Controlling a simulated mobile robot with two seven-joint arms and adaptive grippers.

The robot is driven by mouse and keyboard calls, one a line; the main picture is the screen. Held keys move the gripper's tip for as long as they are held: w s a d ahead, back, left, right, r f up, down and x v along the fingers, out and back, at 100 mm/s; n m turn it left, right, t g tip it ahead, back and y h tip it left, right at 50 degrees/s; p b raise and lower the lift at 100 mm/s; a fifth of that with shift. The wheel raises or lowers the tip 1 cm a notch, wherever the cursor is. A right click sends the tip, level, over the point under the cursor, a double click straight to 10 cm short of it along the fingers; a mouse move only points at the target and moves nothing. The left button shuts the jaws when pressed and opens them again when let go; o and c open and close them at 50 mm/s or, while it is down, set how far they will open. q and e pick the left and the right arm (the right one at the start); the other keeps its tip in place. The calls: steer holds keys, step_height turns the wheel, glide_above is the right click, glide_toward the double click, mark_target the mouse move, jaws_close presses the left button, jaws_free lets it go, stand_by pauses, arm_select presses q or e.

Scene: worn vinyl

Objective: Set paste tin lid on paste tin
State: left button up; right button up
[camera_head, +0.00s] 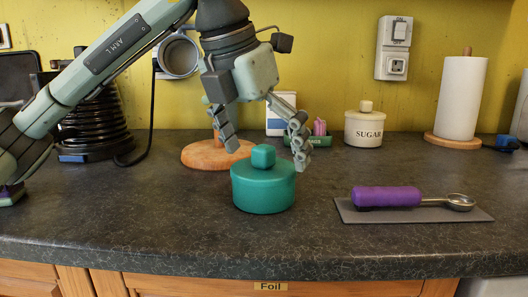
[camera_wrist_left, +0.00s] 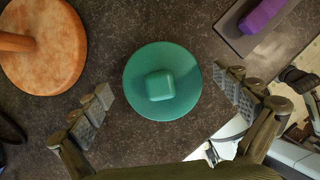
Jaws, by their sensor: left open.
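The teal paste tin (camera_head: 263,193) stands upright on the dark counter, with its teal lid (camera_head: 263,168) sitting on top, square knob up. In the left wrist view the lid (camera_wrist_left: 135,88) looks round from above and hides the tin's body. My left gripper (camera_head: 268,158) is open above and around the lid, its fingers apart on either side. In the left wrist view the left gripper (camera_wrist_left: 165,98) holds nothing, and its fingertips are clear of the lid.
A scoop with a purple handle (camera_head: 388,196) lies on a grey mat (camera_head: 440,213) to the right. A round wooden stand (camera_head: 200,157) is behind the tin on the left. A sugar jar (camera_head: 364,130) and a paper towel roll (camera_head: 460,98) stand at the back. The counter's front is clear.

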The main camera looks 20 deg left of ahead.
arm_select(q)
steer(key=shift+p+v, duration=1.85)
steer(key=shift+v, duration=1.6)
steer(key=shift+r, duration=0.1)
steer(key=v, duration=1.2)
